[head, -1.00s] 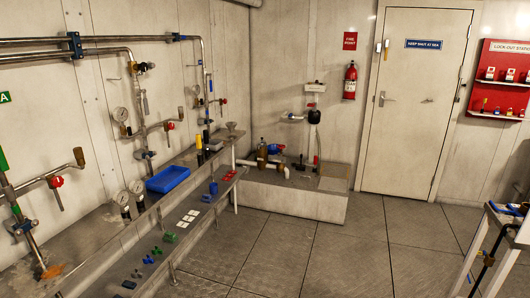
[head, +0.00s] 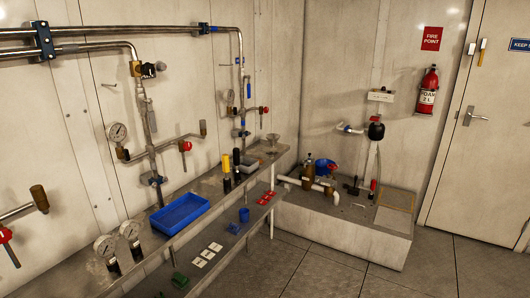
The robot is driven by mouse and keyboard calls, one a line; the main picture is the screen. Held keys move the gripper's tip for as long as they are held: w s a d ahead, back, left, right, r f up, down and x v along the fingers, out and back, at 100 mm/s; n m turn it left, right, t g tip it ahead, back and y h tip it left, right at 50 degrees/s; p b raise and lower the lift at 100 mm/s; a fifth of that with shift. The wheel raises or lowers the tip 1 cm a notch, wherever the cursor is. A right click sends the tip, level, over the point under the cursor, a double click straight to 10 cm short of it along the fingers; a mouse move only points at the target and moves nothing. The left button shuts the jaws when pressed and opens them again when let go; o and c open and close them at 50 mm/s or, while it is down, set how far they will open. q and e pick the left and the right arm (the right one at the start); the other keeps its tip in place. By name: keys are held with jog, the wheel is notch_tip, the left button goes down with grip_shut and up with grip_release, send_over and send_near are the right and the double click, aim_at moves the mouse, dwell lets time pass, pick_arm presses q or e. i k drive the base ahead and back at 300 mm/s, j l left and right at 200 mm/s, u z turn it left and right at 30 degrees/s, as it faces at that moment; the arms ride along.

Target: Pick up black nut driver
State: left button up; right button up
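No black nut driver can be made out for certain. A slim black upright thing (head: 237,157) stands on the upper bench shelf, beside a yellow-topped black upright thing (head: 226,163); both are too small to identify. A dark T-shaped thing (head: 355,187) stands on the raised plinth at the back, also too small to name. Neither of my grippers is in view.
The plinth (head: 340,235) closes off the back. Tiled floor (head: 400,280) lies clear at lower right.

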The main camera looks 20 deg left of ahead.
aim_at(236, 157)
jog(key=i, duration=2.8)
jog(key=i+u, duration=0.15)
jog(key=u, duration=0.25)
jog(key=i+u, duration=0.1)
jog(key=u, duration=0.3)
jog(key=i+l+u, duration=0.15)
jog(key=u, duration=0.25)
